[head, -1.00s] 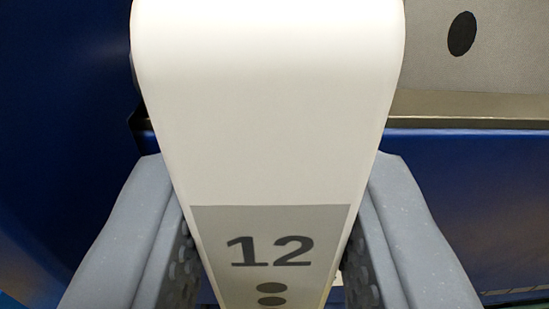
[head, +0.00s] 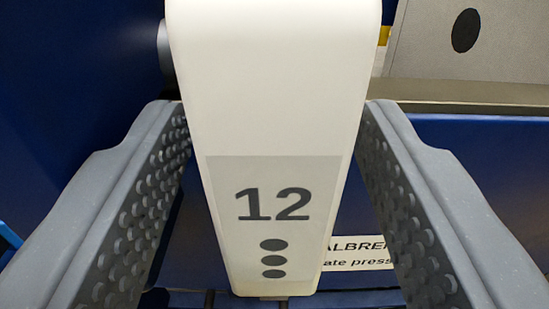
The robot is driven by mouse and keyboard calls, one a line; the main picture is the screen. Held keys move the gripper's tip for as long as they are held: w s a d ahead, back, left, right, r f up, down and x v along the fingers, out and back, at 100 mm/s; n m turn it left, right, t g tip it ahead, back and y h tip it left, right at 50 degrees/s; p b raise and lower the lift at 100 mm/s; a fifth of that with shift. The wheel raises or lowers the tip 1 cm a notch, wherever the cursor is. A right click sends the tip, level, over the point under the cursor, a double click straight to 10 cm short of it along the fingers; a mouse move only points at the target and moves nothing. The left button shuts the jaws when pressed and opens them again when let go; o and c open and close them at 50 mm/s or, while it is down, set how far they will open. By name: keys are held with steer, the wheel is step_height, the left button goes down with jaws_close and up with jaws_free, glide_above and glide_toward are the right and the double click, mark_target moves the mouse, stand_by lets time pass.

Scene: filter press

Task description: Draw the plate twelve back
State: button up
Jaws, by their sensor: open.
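The handle of plate twelve (head: 275,100) is a cream-white tapered block in the middle of the head view. It carries a grey label with "12" and three dark dots. My gripper (head: 275,115) is open, with one grey studded finger on each side of the handle. Gaps show between both fingers and the handle's lower part. Whether the fingertips touch its upper part is not clear, but they look apart from it. The rest of the plate is hidden behind the handle.
A dark blue wall (head: 70,90) stands close on the left. A grey panel with a dark round spot (head: 466,31) is at upper right, above a metal rail (head: 470,106). A blue beam with a partly hidden white sign (head: 357,255) lies below.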

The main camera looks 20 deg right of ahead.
steer(key=b+v, duration=0.9)
steer(key=v, duration=0.4)
stand_by(0.4)
steer(key=shift+f, duration=0.1)
